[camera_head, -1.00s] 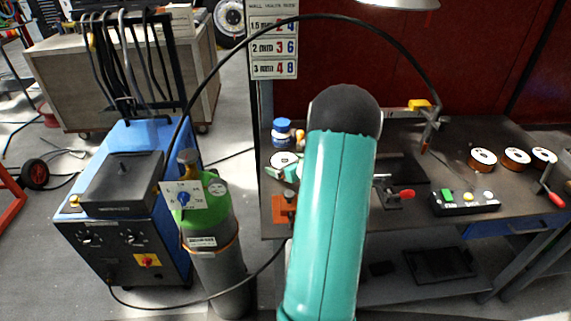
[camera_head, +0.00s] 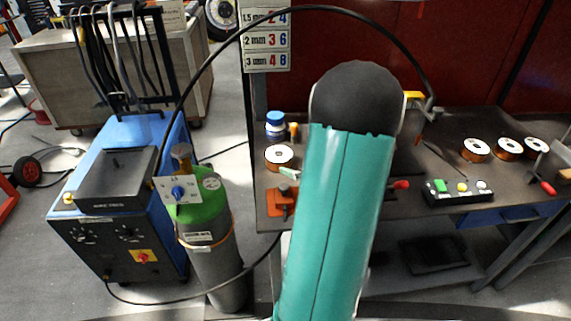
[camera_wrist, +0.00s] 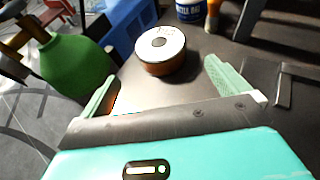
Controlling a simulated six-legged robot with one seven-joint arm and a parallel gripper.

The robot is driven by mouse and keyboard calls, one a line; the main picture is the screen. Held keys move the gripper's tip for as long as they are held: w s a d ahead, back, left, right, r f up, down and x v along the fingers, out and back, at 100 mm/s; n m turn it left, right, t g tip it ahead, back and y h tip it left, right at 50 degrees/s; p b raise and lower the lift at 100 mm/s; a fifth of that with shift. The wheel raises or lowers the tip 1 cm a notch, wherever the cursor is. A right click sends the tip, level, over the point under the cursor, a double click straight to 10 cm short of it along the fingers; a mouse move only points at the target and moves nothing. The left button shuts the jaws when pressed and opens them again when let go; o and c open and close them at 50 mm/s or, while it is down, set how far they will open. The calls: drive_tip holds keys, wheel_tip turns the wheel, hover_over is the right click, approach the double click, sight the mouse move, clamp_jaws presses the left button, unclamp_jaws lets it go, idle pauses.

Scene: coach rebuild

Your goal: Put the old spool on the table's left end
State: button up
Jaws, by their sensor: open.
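A wire spool (camera_head: 279,157) with a white top and copper-coloured windings stands upright on the left end of the table (camera_head: 268,180). In the wrist view, this spool (camera_wrist: 160,52) shows faint marks on its top and sits just beyond my gripper. I cannot read a label naming it the old one. My gripper (camera_wrist: 160,68) is open and empty, with its pale green fingers apart on either side of the near edge of the spool. In the head view my arm hides most of the gripper; one pale green finger (camera_head: 289,173) shows beside the spool.
A blue-and-white tub (camera_head: 275,126) and an orange bottle (camera_head: 294,131) stand behind the spool. An orange clamp-like block (camera_head: 282,203) is at the front edge. Three similar spools, including one (camera_head: 475,149), stand at the right. A green gas cylinder (camera_head: 205,212) stands left of the table.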

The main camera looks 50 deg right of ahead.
drive_tip(key=w+a+r+n+g+y, duration=0.25)
drive_tip(key=a+n, duration=0.35)
drive_tip(key=a, duration=0.4)
drive_tip(key=w+a+r+n+g+y, duration=0.1)
drive_tip(key=w+a+r+n+y, duration=0.25)
drive_tip(key=a+n, duration=0.5)
drive_tip(key=w+a+r+n+g+y, duration=0.1)
drive_tip(key=w+a+r+n+y, duration=0.3)
drive_tip(key=a, duration=0.8)
drive_tip(key=s+a+r+n+g+h, duration=0.1)
drive_tip(key=s+a+r+n+h, duration=0.2)
drive_tip(key=s+a+n, duration=0.3)
drive_tip(key=s+a+r+n+g+h, duration=0.2)
drive_tip(key=s+a+n, duration=0.5)
drive_tip(key=n, duration=0.7)
drive_tip(key=shift+a+r+h, duration=0.8)
drive_tip(key=shift+a+r, duration=0.05)
drive_tip(key=shift+a, duration=0.35)
